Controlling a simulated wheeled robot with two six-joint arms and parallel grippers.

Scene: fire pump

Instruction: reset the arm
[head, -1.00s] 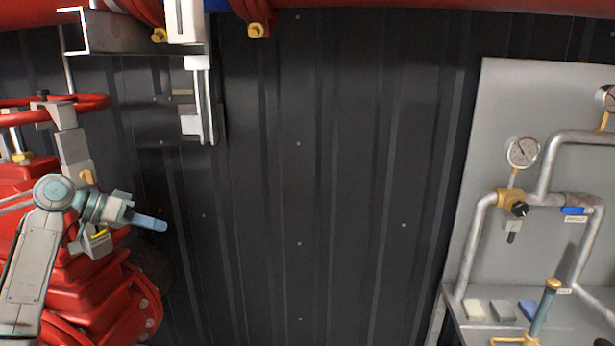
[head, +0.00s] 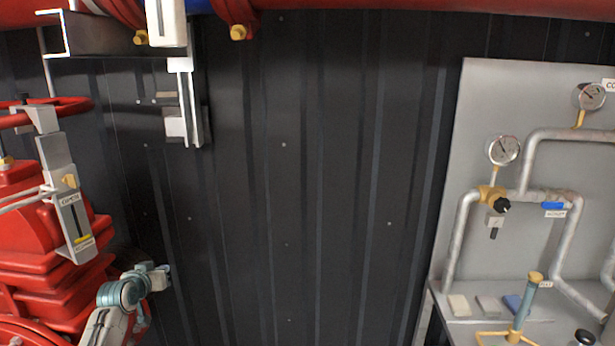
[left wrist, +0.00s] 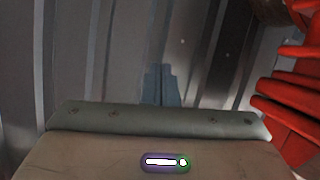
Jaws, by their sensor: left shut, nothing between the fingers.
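My left gripper (head: 164,273) is at the lower left of the head view, in front of the dark wall and to the right of the red pump body (head: 35,225). In the left wrist view its fingers (left wrist: 162,84) stand close together in the centre, shut with nothing between them. The gripper touches nothing that I can see. My right gripper is in neither view.
A red handwheel (head: 50,112) and a labelled grey lever plate (head: 75,228) are at the left. A metal bracket (head: 110,40) hangs above. At the right, a grey panel carries pipes (head: 465,235) and gauges (head: 503,150). The corrugated wall (head: 310,190) between is clear.

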